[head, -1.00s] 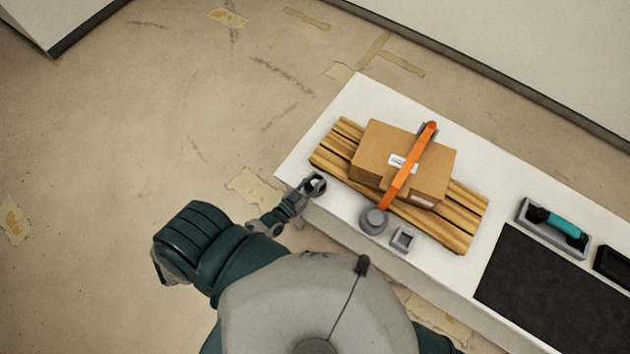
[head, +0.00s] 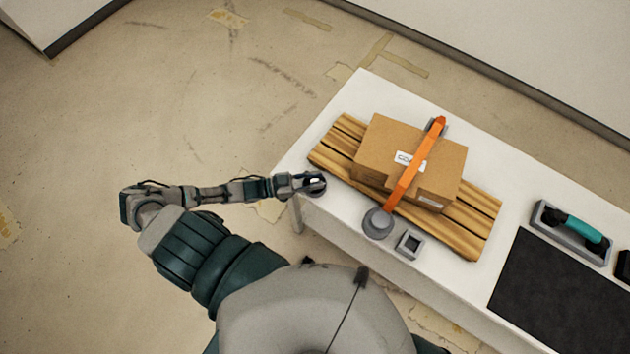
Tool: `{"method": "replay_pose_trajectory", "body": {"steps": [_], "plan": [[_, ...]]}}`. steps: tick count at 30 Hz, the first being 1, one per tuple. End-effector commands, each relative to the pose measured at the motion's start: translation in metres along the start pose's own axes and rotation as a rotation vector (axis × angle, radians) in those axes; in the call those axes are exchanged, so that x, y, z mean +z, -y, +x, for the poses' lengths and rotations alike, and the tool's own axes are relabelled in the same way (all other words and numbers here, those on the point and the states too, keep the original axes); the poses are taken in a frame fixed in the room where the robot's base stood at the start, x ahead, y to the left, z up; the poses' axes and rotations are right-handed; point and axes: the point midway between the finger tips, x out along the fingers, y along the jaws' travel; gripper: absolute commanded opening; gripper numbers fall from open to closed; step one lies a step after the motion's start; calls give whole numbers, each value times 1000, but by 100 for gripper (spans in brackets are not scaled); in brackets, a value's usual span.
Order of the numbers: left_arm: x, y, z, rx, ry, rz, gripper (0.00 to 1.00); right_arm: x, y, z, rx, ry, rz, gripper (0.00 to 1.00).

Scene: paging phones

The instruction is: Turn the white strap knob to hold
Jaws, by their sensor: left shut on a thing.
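My left gripper (head: 314,183) is at the left end of the white table, just off the corner of the wooden pallet. It is shut on a small white piece, which looks like the white strap knob (head: 315,181); the fingers hide most of it, and its pointing direction cannot be read. An orange strap (head: 408,178) runs over a cardboard box (head: 381,149) on the pallet (head: 330,158). The strap's near end meets a round grey fitting (head: 378,222). My right gripper is out of view.
A small square grey holder (head: 409,244) stands at the table's front edge. To the right are a black mat (head: 550,295) and a grey tray with a teal-handled tool (head: 572,228). The white table (head: 365,92) is bare behind the box. Open floor lies left.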

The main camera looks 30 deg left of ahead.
Motion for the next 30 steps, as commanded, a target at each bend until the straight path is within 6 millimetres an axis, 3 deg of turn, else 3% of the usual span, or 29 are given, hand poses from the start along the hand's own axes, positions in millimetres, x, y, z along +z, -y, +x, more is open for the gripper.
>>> {"method": "replay_pose_trajectory", "body": {"steps": [14, 15, 25, 30], "plan": [[-2, 2, 0, 11, -2, 2, 0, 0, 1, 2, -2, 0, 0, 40], [-2, 2, 0, 11, -3, 2, 36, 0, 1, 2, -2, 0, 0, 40], [-1, 1, -2, 11, -2, 1, 38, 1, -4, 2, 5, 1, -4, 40], [0, 1, -22, 12, 3, 1, 38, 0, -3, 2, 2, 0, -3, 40]]}}
